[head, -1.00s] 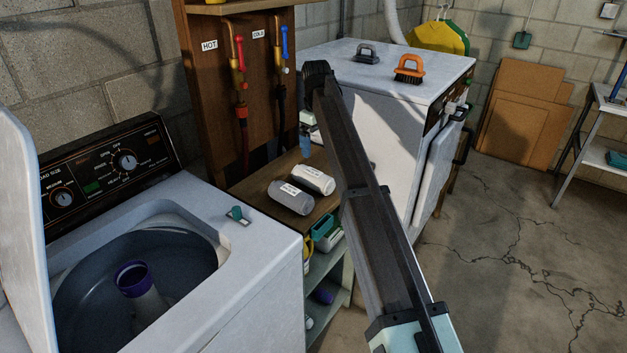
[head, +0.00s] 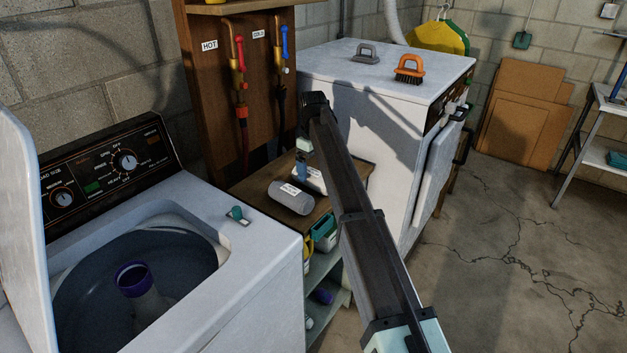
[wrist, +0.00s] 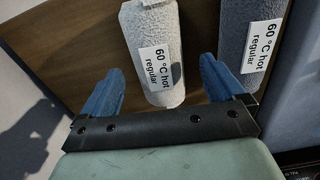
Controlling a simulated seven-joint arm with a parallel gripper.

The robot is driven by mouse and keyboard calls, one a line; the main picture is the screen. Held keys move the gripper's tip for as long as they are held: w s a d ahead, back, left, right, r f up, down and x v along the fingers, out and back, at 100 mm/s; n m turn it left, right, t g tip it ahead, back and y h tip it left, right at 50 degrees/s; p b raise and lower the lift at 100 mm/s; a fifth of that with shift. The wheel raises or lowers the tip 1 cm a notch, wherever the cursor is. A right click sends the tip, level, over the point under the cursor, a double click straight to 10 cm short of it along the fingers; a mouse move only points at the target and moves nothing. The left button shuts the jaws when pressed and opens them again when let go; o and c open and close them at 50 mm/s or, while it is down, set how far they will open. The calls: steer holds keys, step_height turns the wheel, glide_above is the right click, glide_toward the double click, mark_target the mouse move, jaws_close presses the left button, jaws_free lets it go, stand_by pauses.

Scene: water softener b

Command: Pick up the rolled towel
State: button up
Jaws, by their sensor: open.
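Two labelled rolls lie side by side on the small wooden shelf top (head: 252,187). The white rolled towel (head: 314,184) is farther back and partly hidden by my gripper; the grey rolled towel (head: 291,198) lies in front of it. In the wrist view both the white roll (wrist: 160,30) and the grey roll (wrist: 246,45) carry labels reading "60 °C hot regular". My gripper (wrist: 161,68) is open and empty, its blue fingers on either side of the white roll's near end in the picture. I cannot tell its height above the roll. It also shows in the head view (head: 302,168).
An open washing machine (head: 262,262) stands at the left, with a purple-rimmed piece (head: 133,278) in its tub. Pipes with valves (head: 239,75) rise behind.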

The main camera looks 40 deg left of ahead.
mark_target(314, 172)
steer(key=shift+w+f, duration=0.1)
steer(key=shift+f, duration=2.25)
steer(key=shift+c, duration=0.4)
steer(key=c, duration=1)
steer(key=shift+c, duration=0.2)
steer(key=shift+r, duration=0.2)
